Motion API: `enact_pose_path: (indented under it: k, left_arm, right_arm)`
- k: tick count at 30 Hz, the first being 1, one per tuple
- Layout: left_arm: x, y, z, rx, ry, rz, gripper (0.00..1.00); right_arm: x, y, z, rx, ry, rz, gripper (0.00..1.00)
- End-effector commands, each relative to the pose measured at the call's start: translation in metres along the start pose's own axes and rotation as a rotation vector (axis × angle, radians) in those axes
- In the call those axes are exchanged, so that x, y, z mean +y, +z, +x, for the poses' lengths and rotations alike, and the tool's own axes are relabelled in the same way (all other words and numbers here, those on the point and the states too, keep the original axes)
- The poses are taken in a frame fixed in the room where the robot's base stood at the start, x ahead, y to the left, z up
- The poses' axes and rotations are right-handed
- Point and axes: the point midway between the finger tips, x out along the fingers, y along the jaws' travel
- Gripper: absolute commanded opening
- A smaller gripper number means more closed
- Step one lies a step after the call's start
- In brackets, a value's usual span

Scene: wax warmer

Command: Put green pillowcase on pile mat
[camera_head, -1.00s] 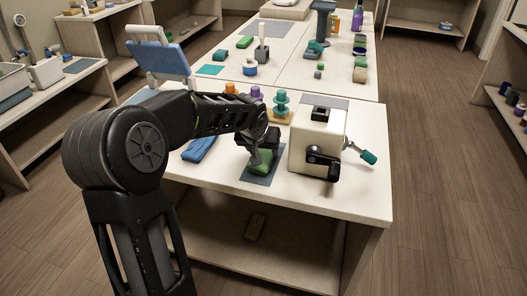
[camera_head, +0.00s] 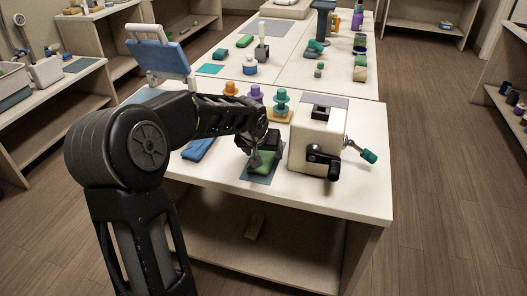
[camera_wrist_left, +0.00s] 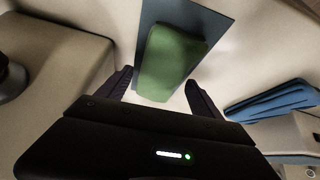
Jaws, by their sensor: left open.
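The green pillowcase (camera_head: 263,164) is a folded green bundle. It lies on the dark grey-blue pile mat (camera_head: 259,179) near the front edge of the table. In the left wrist view the pillowcase (camera_wrist_left: 172,62) lies on the mat (camera_wrist_left: 215,16), with mat showing on both sides. My left gripper (camera_head: 256,158) is just above the pillowcase. In the left wrist view its open fingers (camera_wrist_left: 158,90) are on either side of the near end of the pillowcase; I cannot tell if they touch it. My right gripper is not in view.
A cream box with cranks (camera_head: 318,145) stands close to the right of the mat. A folded blue cloth (camera_head: 199,148) lies to the left. Orange, purple and teal stacked pieces (camera_head: 281,104) stand behind. Table space right of the box is mostly clear.

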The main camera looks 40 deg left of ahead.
Motion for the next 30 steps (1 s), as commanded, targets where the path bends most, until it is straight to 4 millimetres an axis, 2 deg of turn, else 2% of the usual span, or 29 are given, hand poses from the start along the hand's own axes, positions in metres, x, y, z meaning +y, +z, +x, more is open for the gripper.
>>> enact_pose_path:
  k: [5, 8, 18, 22, 30]
  left_arm:
    - [0.0, -0.002, -0.007, 0.002, 0.0, 0.0, 0.76]
    - [0.0, -0.002, -0.02, 0.004, 0.001, -0.001, 0.76]
    - [0.0, -0.002, -0.089, 0.005, 0.001, -0.001, 0.76]
    - [0.0, -0.002, -0.11, 0.004, 0.001, 0.0, 0.76]
    - [0.0, -0.001, -0.123, 0.0, 0.001, 0.0, 0.76]
  right_arm:
    - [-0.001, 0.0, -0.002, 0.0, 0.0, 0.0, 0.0]
    - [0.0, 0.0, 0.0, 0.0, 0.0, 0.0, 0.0]
    - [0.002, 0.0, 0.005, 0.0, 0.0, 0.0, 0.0]
    - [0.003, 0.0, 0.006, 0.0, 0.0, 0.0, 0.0]
    - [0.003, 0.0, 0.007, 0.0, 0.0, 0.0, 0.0]
